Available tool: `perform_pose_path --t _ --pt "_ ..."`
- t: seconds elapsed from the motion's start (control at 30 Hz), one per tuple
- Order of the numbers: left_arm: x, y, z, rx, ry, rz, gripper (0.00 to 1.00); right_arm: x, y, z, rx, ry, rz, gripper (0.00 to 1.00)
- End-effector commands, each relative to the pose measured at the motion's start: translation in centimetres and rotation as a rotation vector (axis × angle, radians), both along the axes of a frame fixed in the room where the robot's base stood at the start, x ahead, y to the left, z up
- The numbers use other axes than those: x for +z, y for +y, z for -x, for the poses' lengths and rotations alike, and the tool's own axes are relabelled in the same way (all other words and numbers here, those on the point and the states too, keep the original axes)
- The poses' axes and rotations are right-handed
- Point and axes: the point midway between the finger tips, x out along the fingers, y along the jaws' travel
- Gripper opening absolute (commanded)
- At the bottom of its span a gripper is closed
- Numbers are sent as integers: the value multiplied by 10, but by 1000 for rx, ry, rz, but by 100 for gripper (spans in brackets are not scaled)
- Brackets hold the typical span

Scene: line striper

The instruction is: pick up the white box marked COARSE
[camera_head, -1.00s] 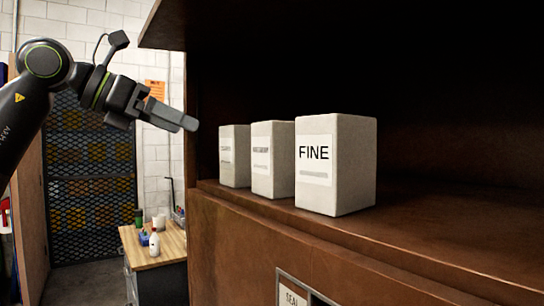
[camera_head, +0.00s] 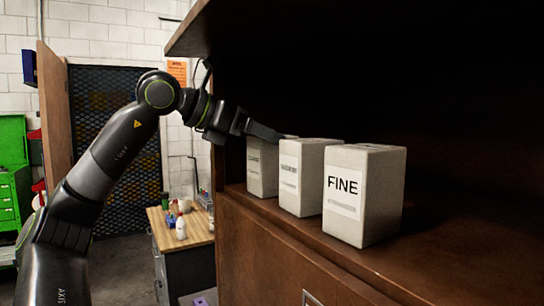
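Three white boxes stand upright in a row on a brown shelf (camera_head: 440,262). The nearest box (camera_head: 383,198) reads FINE. The labels of the middle box (camera_head: 312,178) and the farthest box (camera_head: 263,168) are too small and slanted to read, so I cannot tell which is COARSE. My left gripper (camera_head: 268,133) reaches in from the left, its fingertips at the top of the farthest and middle boxes. It is seen side-on, so its opening and any contact are unclear. My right gripper is out of view.
A dark cabinet top (camera_head: 200,25) overhangs the shelf. The shelf is bare to the right of the FINE box. A wooden-topped bench (camera_head: 195,232) with bottles stands lower left. A green tool chest (camera_head: 10,180) is at the far left.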

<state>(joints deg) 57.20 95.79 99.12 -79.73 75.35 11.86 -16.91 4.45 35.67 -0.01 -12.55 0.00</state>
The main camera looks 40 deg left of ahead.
Motion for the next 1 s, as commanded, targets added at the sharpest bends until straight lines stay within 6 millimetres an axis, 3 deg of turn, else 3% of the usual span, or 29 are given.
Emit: perform_pose_path --t 0.03,0.2,0.53,1.0 --pt "5 -3 -6 -5 2 2 85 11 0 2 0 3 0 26" --pt "-7 -9 -27 -2 3 1 85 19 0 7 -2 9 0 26" --pt "-11 -10 -32 0 -1 0 85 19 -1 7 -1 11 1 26" --pt "-11 -10 -31 0 0 0 24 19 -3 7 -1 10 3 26"
